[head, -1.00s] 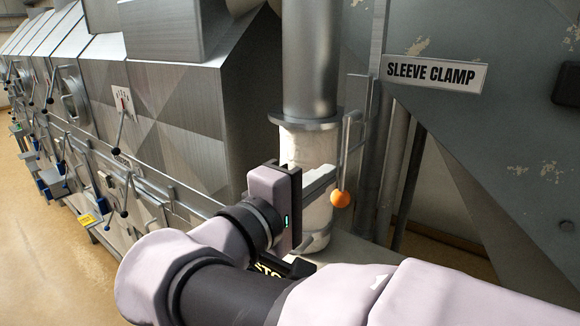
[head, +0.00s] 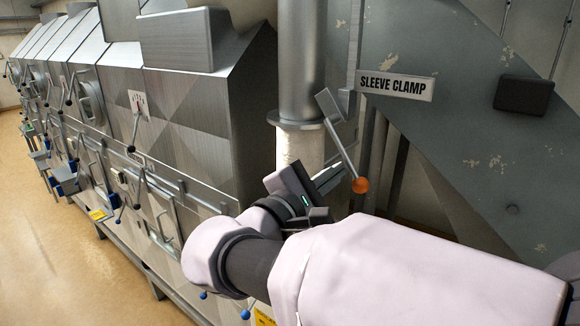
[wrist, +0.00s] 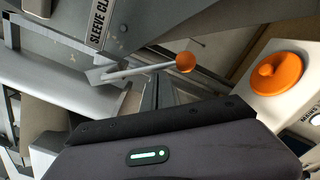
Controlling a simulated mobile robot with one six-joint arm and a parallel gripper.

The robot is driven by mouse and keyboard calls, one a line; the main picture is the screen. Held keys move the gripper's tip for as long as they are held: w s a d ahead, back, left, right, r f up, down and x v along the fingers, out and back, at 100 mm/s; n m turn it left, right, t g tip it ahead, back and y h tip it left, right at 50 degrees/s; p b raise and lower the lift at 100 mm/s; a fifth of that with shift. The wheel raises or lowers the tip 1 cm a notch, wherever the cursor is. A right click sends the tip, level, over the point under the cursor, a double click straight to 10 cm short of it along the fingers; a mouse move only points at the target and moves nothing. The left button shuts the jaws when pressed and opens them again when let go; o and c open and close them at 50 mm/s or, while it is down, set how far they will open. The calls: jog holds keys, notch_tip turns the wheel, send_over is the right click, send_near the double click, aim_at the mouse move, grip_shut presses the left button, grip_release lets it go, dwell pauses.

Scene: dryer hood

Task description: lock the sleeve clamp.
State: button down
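The sleeve clamp's lever (head: 343,150) is a thin metal rod with an orange ball knob (head: 361,185). It slants down to the right from a grey bracket (head: 336,104) beside the steel duct. The lever (wrist: 138,72) and orange knob (wrist: 185,62) also show in the wrist view, just beyond my gripper. The sleeve (head: 297,146) under the duct's flange is off-white and partly hidden by my gripper. My gripper (head: 328,178) is just left of the knob and below the rod, with nothing visibly held. I cannot tell whether they touch, or how far apart the fingers are.
The SLEEVE CLAMP sign (head: 396,86) is on the grey panel (head: 470,140) at right. The steel duct (head: 302,60) stands behind my gripper. Metal machines (head: 185,110) with many levers line the left. A large orange knob (wrist: 277,73) is at right in the wrist view.

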aim_at(350, 167)
jog(key=n, duration=0.1)
jog(key=s+d+r+n+p, duration=0.1)
jog(key=n, duration=0.1)
jog(key=d+r+n, duration=0.1)
jog(key=shift+s+d+r+n+p, duration=0.15)
jog(key=shift+s+n+p, duration=0.15)
jog(key=shift+p, duration=0.1)
jog(key=r, duration=0.1)
jog(key=d+r, duration=0.1)
jog(key=s+r, duration=0.1)
jog(key=shift+s+d+r, duration=0.1)
jog(key=shift+d+r, duration=0.25)
jog(key=shift+r, duration=0.2)
jog(key=shift+s+r, duration=0.1)
jog(key=shift+s, duration=0.15)
